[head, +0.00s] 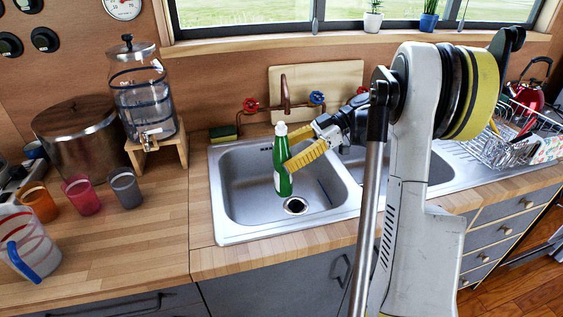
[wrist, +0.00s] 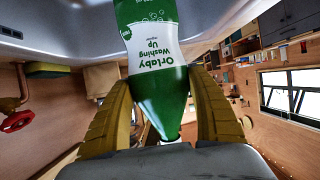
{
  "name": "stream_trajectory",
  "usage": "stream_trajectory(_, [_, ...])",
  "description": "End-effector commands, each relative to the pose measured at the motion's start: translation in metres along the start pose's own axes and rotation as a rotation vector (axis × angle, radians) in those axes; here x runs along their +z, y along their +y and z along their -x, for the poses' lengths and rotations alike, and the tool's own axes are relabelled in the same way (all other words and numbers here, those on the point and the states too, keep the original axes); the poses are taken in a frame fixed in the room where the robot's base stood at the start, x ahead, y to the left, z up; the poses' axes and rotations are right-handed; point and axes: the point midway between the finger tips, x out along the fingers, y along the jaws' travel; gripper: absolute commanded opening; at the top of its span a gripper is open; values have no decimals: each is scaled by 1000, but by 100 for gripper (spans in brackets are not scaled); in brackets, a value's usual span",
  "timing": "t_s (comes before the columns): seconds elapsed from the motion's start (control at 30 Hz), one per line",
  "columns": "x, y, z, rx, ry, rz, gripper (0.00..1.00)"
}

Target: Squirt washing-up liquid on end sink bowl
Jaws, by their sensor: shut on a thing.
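The green washing-up liquid bottle (head: 283,182) has a pale cap and stands upright in my grip over the left end sink bowl (head: 240,185). My gripper (head: 287,153) is shut on the bottle's upper part, coming from the right. In the wrist view the bottle (wrist: 163,70) sits between my two yellow fingers (wrist: 165,110), its label printed "Orlaby Washing Up" and upside down in the picture. The bowl's drain (head: 295,205) shows below and beside the bottle. I cannot tell exactly how high the bottle's base is above the bowl's floor.
A copper tap with a red handle (head: 250,104) and a blue handle (head: 317,98) stands behind the bowls. A sponge (head: 222,133) lies at the back left corner. A glass dispenser (head: 143,95), steel pot (head: 82,135) and several cups crowd the left counter. A dish rack (head: 505,130) stands right.

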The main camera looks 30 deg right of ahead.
Motion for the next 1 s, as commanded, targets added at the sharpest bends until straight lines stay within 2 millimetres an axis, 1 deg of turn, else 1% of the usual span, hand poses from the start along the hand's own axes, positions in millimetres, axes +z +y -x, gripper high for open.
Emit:
stream_trajectory(0.07, [-3, 3, 5, 14, -36, 30, 26])
stream_trajectory(0.17, [0, 9, 11, 40, -109, 91, 26])
stream_trajectory(0.67, [37, 50, 43, 213, -584, 490, 26])
stream_trajectory(1.0, [52, 67, 57, 378, -1040, 878, 26])
